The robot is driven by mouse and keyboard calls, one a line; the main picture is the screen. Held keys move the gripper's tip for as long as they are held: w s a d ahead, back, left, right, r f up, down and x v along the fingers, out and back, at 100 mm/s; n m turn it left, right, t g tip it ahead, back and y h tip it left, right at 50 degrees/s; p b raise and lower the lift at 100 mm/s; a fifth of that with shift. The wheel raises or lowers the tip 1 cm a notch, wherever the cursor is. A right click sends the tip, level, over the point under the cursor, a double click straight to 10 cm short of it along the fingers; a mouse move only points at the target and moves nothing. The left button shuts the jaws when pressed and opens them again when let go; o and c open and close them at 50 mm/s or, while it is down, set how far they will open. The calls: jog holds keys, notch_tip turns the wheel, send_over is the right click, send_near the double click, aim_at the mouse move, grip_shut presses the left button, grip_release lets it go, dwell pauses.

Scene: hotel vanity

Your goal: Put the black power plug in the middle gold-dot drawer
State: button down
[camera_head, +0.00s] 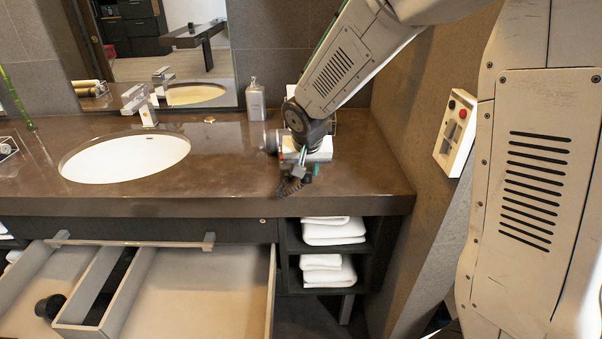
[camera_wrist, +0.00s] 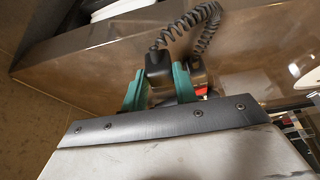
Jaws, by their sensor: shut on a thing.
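My gripper (camera_head: 301,168) is above the right part of the brown counter, near its front edge. Its teal fingers (camera_wrist: 159,84) are shut on the black power plug (camera_wrist: 158,66) in the wrist view. The plug's coiled black cord (camera_wrist: 207,32) loops away from it; in the head view the cord (camera_head: 290,188) hangs below the fingers.
A dark round object (camera_head: 50,306) lies in the drawer's left part. White towels (camera_head: 333,231) fill shelves right of the drawer. The sink (camera_head: 124,159), faucet (camera_head: 139,104) and soap bottle (camera_head: 255,100) are on the counter. A white box with buttons (camera_head: 455,133) is on the right wall.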

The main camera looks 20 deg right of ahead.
jog(key=w, duration=0.3)
jog(key=shift+f, duration=1.85)
jog(key=shift+f, duration=0.2)
jog(key=c, duration=1.1)
grip_release()
jog(key=shift+r, duration=0.15)
jog(key=v, duration=1.2)
jog(key=shift+s, duration=0.15)
